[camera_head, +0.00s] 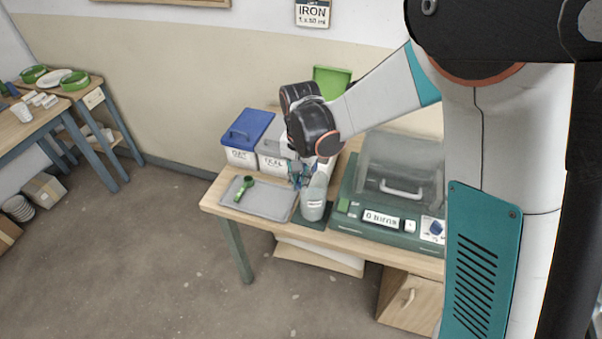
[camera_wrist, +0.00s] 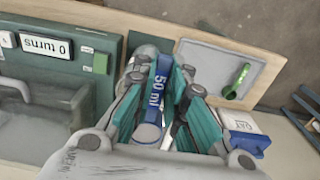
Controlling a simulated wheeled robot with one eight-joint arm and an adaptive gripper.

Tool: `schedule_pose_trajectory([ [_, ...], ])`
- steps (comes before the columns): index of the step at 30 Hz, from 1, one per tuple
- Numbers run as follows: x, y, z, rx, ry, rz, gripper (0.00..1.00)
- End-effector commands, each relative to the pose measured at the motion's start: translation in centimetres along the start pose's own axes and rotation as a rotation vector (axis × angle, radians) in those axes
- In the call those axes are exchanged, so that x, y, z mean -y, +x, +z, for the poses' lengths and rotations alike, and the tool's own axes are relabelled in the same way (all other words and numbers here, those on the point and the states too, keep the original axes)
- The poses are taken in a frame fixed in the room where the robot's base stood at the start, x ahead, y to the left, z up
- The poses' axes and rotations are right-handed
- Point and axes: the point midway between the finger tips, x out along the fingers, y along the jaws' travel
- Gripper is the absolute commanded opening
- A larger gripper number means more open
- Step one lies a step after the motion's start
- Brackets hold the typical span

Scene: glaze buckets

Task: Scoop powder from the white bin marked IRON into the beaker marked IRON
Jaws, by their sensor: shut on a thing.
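My gripper (camera_head: 299,176) is shut on a blue scoop handle marked 50 ml (camera_wrist: 159,88), which lies between its teal fingers in the wrist view. The scoop's bowl and any powder in it cannot be made out clearly. The gripper is just above and behind a grey beaker (camera_head: 313,211) on a dark green mat; the beaker's label is too small to read. White bins stand behind the gripper: one has a blue lid (camera_head: 248,127), another a pale lid (camera_head: 273,145). No bin label reads clearly as IRON. A green lid (camera_head: 332,80) stands raised behind my arm.
A grey tray (camera_head: 246,208) with a green scoop (camera_head: 243,188) lies left of the beaker. A green machine (camera_head: 375,229) with a clear hood and "0 turns" display stands at right. A wall sign (camera_head: 313,13) reads IRON 1 x 50 ml. Another table (camera_head: 17,127) stands far left.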

Motion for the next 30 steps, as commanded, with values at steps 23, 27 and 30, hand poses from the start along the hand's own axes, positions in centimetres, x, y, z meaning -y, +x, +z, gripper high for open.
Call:
schedule_pose_trajectory([
  [23,-0.3,3.9,0.0,0.003,0.006,-0.042,0.0],
  [27,-0.6,3.7,0.0,0.002,0.01,-0.222,0.0],
  [30,-0.7,3.6,-0.1,0.002,0.011,-0.341,0.0],
])
